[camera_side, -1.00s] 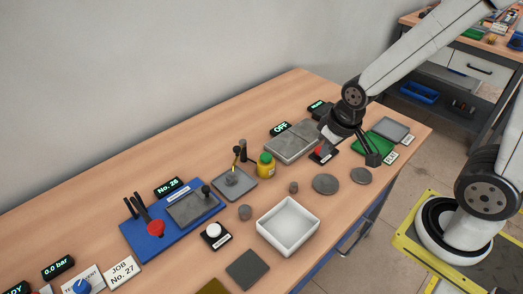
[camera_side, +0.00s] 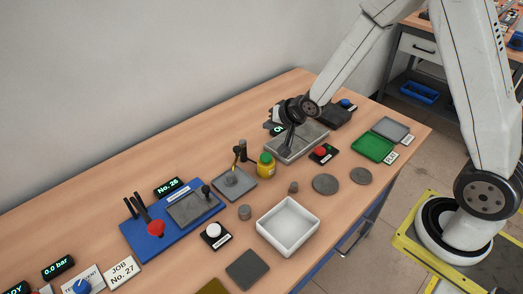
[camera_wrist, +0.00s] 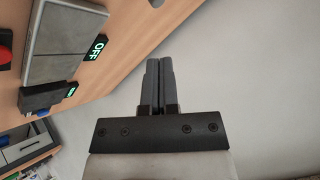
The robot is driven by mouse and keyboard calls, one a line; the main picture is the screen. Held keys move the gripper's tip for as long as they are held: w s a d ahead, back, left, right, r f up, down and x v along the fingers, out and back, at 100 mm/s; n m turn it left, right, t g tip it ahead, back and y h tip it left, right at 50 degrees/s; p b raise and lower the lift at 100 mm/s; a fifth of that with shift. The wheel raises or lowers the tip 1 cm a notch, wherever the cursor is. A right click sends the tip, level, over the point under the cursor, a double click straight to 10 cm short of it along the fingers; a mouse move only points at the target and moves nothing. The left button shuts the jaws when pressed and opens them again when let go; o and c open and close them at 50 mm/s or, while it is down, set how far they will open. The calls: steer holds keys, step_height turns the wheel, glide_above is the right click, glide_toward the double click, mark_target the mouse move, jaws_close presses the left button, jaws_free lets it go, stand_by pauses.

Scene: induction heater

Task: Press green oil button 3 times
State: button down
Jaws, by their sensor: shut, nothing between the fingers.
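I cannot make out a green oil button for certain. A yellow bottle with a green cap (camera_side: 265,165) stands left of the plate unit. A black box with a red button (camera_side: 320,151) sits at its front right. A dark box with a blue button (camera_side: 345,103) lies behind it on the right.
The OFF display (camera_wrist: 97,47) is partly hidden by my gripper in the side view. A green tray (camera_side: 373,147), round grey discs (camera_side: 326,184), a white bin (camera_side: 287,240) and a white button (camera_side: 214,230) stand on the bench. The back wall side of the bench is clear.

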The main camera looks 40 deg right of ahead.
mark_target(268, 158)
steer(key=shift+w+f, duration=0.1)
steer(key=shift+w, duration=0.25)
steer(key=shift+f, duration=0.15)
steer(key=shift+f, duration=4.25)
steer(key=shift+f, duration=0.95)
stand_by(0.4)
steer(key=shift+r, duration=0.9)
steer(key=shift+r, duration=2.55)
